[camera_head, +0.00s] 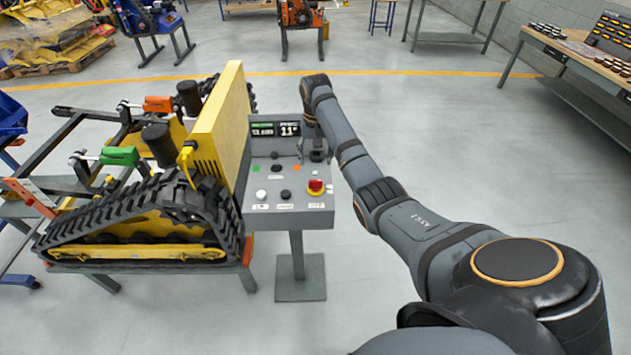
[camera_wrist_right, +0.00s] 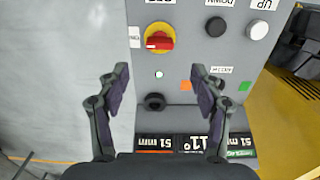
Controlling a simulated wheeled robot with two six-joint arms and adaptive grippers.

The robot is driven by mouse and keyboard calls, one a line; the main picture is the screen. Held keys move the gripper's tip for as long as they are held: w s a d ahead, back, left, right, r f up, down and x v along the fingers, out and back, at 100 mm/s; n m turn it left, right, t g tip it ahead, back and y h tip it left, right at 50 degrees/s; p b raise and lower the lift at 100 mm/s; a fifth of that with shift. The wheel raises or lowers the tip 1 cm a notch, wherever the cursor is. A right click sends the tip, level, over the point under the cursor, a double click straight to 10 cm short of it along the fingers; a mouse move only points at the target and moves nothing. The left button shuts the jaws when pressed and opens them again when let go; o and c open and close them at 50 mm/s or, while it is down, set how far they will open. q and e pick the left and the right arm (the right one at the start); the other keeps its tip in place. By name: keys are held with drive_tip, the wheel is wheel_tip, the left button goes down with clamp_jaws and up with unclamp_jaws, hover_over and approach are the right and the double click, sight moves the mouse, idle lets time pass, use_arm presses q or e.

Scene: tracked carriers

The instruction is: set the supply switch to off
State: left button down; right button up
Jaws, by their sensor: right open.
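The supply switch, taken to be the red rotary handle on a yellow disc (camera_head: 315,187), is on the grey control panel (camera_head: 290,215), at its front right in the head view. In the right wrist view, which sees the panel upside down, the switch (camera_wrist_right: 160,39) is at the upper left. Its red handle lies roughly sideways there, with a pale mark at its left end. My right gripper (camera_wrist_right: 159,88) is open and empty above the panel, its fingers short of the switch. In the head view the right gripper (camera_head: 316,152) is over the panel's right side. My left gripper is not in view.
A black button (camera_wrist_right: 215,25) and a white button (camera_wrist_right: 257,29) sit beside the switch. A black round fitting (camera_wrist_right: 154,101) is between my fingers in the wrist picture. A tracked carrier (camera_head: 150,230) stands close at the panel's left. The floor right of the panel is clear.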

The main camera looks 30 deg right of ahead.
sight(316, 180)
wheel_tip(316, 180, down, 11)
drive_tip(key=shift+r+p, duration=0.2)
drive_tip(key=shift+p, duration=0.7)
drive_tip(key=c, duration=1.1)
drive_tip(key=shift+c, duration=0.2)
